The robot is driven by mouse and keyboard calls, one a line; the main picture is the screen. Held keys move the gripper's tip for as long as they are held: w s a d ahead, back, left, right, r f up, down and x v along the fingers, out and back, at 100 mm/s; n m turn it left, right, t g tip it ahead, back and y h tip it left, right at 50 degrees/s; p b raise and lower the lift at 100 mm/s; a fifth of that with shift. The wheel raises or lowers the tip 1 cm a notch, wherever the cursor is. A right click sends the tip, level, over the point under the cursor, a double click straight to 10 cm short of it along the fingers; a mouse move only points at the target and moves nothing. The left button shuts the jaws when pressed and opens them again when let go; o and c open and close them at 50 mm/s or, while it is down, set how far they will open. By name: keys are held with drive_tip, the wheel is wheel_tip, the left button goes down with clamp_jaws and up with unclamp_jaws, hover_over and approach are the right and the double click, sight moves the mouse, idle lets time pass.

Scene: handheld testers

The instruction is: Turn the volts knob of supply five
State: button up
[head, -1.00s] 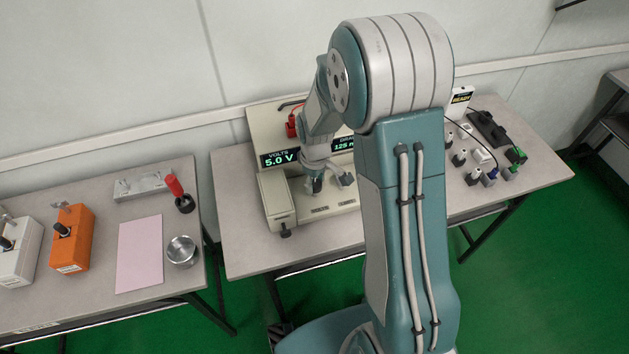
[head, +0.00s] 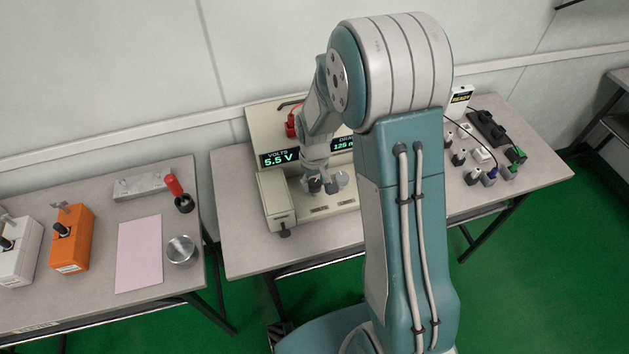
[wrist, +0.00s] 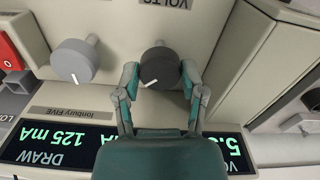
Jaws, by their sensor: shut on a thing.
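The supply (head: 264,125) stands on the middle table, and its label in the wrist view (wrist: 68,115) reads "Ionbury Five". Its volts display (head: 280,158) reads 5.5 V and its draw display (wrist: 50,145) reads 125 mA. The dark volts knob (wrist: 160,66) has a white pointer line and sits below the "VOLTS" label, which appears upside down in the wrist view. My gripper (wrist: 160,76) is shut on this knob, one finger on each side. In the head view my gripper (head: 323,184) is at the supply's front, and the knob is mostly hidden.
A grey knob (wrist: 74,62) is beside the volts knob, with a red part (wrist: 8,50) beyond it. A beige box (head: 277,200) stands close to my gripper. Several adapters and plugs (head: 481,160) lie at the table's right. The left table holds an orange device (head: 72,240) and a metal cup (head: 181,250).

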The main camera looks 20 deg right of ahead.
sight(313, 182)
drive_tip(key=shift+w+m, duration=0.15)
drive_tip(key=shift+m, duration=1.05)
drive_tip(key=o, duration=1.1)
drive_tip(key=shift+o, duration=0.2)
wheel_tip(313, 182, up, 12)
drive_tip(key=shift+a, duration=0.1)
